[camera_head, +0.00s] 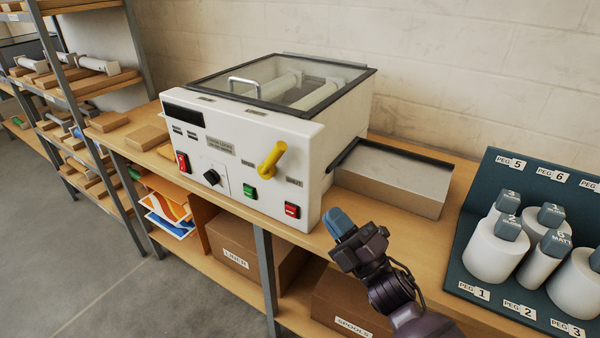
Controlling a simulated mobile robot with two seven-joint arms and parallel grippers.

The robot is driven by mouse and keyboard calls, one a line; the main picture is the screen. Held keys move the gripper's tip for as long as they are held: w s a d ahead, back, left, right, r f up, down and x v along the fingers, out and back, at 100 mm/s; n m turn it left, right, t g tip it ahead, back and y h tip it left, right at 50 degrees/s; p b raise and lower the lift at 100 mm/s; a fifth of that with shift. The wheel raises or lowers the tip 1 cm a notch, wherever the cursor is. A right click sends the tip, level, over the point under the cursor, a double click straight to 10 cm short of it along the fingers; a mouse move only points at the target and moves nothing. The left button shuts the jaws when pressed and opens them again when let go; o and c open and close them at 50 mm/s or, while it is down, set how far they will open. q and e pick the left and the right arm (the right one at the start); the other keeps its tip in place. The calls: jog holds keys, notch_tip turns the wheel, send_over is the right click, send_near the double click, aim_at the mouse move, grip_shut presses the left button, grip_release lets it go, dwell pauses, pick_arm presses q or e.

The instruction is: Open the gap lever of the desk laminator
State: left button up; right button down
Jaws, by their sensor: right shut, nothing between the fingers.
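The desk laminator (235,172) is a white box with a dark-framed clear lid (290,85) and rollers under it. The yellow gap lever (271,160) sits on its front panel, right of the middle, and slants up to the right. My right gripper (338,222) is shut and empty, in front of and below the laminator's right front corner. It is apart from the lever, which is up and to the left of it. My left gripper is not in the view.
The front panel also has red switches (182,162), a black knob (212,177) and a green switch (250,191). A grey-topped block (395,175) stands right of the laminator. A dark peg rack (470,250) with white rolls fills the bench's right. Cartons (240,245) lie below.

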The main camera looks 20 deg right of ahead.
jog(key=p, duration=0.3)
send_near(273, 160)
jog(key=w+r, duration=0.2)
jog(key=r, duration=0.1)
jog(key=w+r, duration=0.1)
jog(key=r, duration=0.1)
jog(key=shift+w+a+r, duration=0.15)
jog(key=shift+w, duration=0.2)
jog(key=shift+w+a+r, duration=0.25)
jog(key=shift+w+r, duration=0.05)
jog(key=shift+w, duration=0.25)
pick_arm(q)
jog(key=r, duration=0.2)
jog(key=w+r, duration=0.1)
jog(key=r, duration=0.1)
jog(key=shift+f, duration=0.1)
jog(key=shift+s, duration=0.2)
pick_arm(e)
jog(key=shift+w, duration=0.2)
